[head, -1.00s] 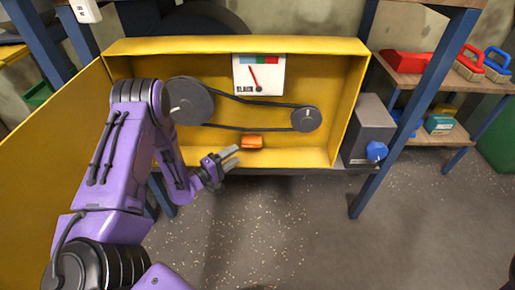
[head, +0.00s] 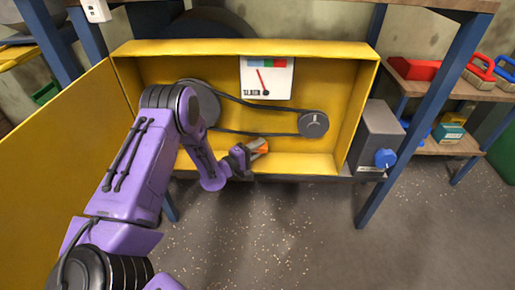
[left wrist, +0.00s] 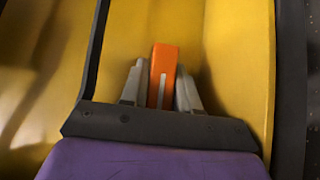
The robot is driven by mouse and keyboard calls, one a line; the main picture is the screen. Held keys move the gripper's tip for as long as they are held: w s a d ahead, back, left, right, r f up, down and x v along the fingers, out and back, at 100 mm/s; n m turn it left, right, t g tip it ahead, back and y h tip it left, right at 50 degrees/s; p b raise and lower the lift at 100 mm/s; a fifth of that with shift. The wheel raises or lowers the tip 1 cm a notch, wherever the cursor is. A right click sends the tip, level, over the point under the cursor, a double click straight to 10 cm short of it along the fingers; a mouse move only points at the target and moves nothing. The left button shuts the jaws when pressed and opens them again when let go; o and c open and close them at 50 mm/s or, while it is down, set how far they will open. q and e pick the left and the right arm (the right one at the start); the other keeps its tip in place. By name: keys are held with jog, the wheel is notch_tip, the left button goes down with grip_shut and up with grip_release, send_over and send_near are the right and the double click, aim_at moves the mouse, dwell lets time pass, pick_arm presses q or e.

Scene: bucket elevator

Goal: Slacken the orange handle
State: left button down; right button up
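The orange handle (head: 263,146) sits low inside the yellow housing (head: 330,163), below the belt. My left gripper (head: 258,147) is at the handle, with one finger on each side of it. In the left wrist view the handle (left wrist: 163,75) stands between the two grey fingers, which look closed against its sides. A black belt (head: 250,101) runs between a large pulley (head: 207,101), partly hidden by my arm, and a small pulley (head: 313,123). The gauge (head: 267,78) has a red needle leaning left of upright, above lettering that reads SLACK. My right gripper is not in view.
The housing's yellow door (head: 62,160) hangs open at the left. A grey box with a blue knob (head: 385,158) stands right of the housing. Blue posts frame the bench. A shelf (head: 450,92) at the right holds red and blue tools. The floor in front is clear.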

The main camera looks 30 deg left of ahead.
pick_arm(q)
jog(key=shift+r+m+g+p, duration=0.3)
jog(key=shift+m+p, duration=0.1)
jog(key=shift+p, duration=0.55)
jog(key=m+g+y+p, duration=0.2)
jog(key=m+g+p, duration=0.1)
jog(key=p, duration=0.5)
jog(key=shift+m+g+p, duration=0.3)
jog(key=shift+m+g, duration=0.1)
jog(key=shift+g, duration=0.2)
jog(key=shift+f+m+g+y+p, duration=0.1)
jog(key=shift+m+g+y+p, duration=0.3)
jog(key=shift+g+y+p, duration=0.25)
jog(key=shift+f+m+g+y+p, duration=0.1)
jog(key=shift+m+g+y+p, duration=0.45)
jog(key=shift+m+y+p, duration=0.25)
jog(key=shift+f+g+y, duration=0.1)
jog(key=shift+g+y, duration=0.4)
jog(key=shift+y, duration=0.05)
jog(key=shift+m+g+y, duration=0.4)
jog(key=shift+m+y, duration=0.3)
jog(key=shift+m+g+y+b, duration=0.3)
jog(key=shift+g+y+b, duration=0.1)
jog(key=shift+y+b, duration=0.15)
